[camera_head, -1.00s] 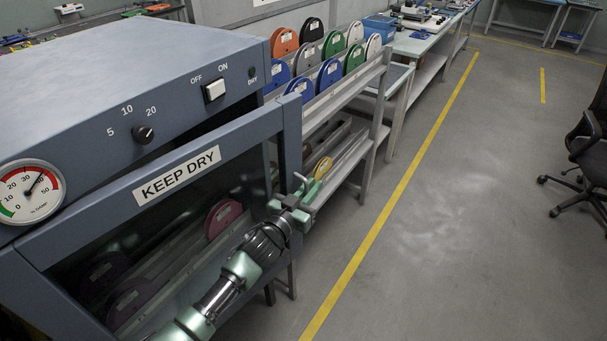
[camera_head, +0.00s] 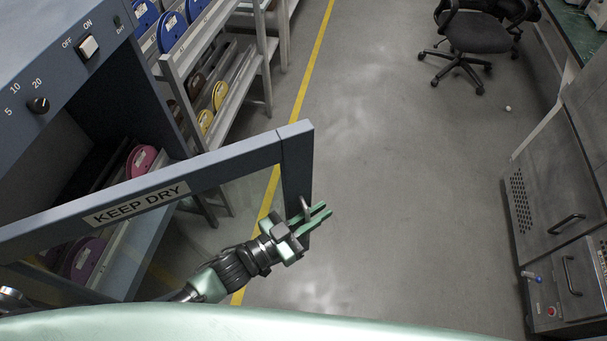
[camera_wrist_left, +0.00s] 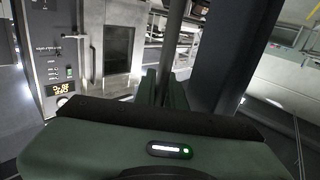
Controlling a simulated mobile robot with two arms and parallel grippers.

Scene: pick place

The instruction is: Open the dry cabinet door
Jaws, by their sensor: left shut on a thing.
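The dry cabinet (camera_head: 108,55) stands at the left in the head view. Its framed glass door (camera_head: 232,163), labelled "KEEP DRY", is swung partly open, with its free edge out over the aisle. The door handle (camera_head: 304,206) is a thin bar near that free edge. My left gripper (camera_head: 320,213) is shut on the handle, its green fingers on either side of it. The left wrist view shows the handle bar (camera_wrist_left: 172,45) rising from between the fingers (camera_wrist_left: 163,88), beside the dark door frame (camera_wrist_left: 236,50). My right gripper is not in view.
Reels, one of them pink (camera_head: 141,158), sit inside the cabinet. A rack (camera_head: 215,95) with reels stands beyond it. The grey floor (camera_head: 400,180) right of the door is clear. A black chair (camera_head: 470,45) and a metal machine (camera_head: 560,215) stand at the right.

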